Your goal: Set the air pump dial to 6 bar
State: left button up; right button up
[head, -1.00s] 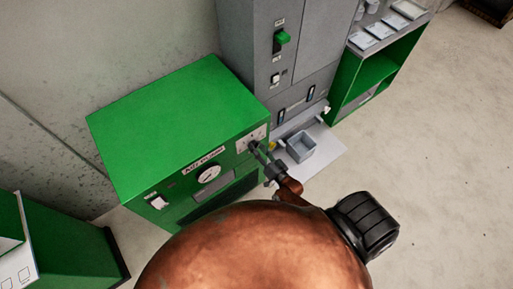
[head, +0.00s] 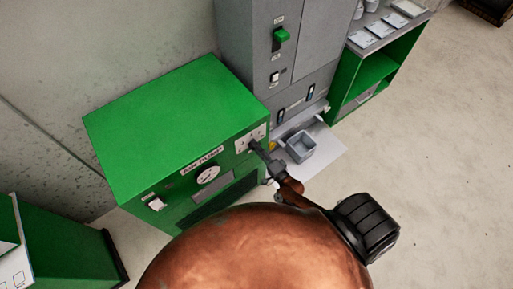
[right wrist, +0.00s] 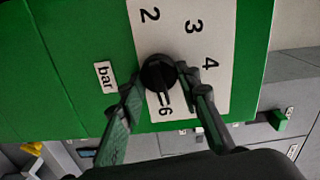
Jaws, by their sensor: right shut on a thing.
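The green air pump (head: 160,125) stands by the wall, with its label, a round gauge (head: 207,175) and a white dial plate (head: 243,138) on its front. In the right wrist view the plate (right wrist: 215,40) carries 2, 3, 4 and 6 beside a "bar" label (right wrist: 105,77). The black dial knob (right wrist: 157,73) has a light mark on its side towards the 6. My right gripper (head: 256,146) is at the plate; in the wrist view its fingers (right wrist: 160,80) flank the knob and are shut on it. My left gripper is not in view.
A grey cabinet (head: 245,50) with a green switch (head: 281,36) stands behind the pump. A grey box (head: 300,146) sits on a light sheet right of the gripper. A green shelf (head: 375,75) is further right. Open floor lies at the right.

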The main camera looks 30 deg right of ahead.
jog(key=shift+f+m, duration=0.15)
jog(key=shift+m, duration=0.65)
jog(key=o, duration=1.1)
jog(key=shift+o, duration=0.2)
jog(key=s+d, duration=0.1)
jog(key=s, duration=1.1)
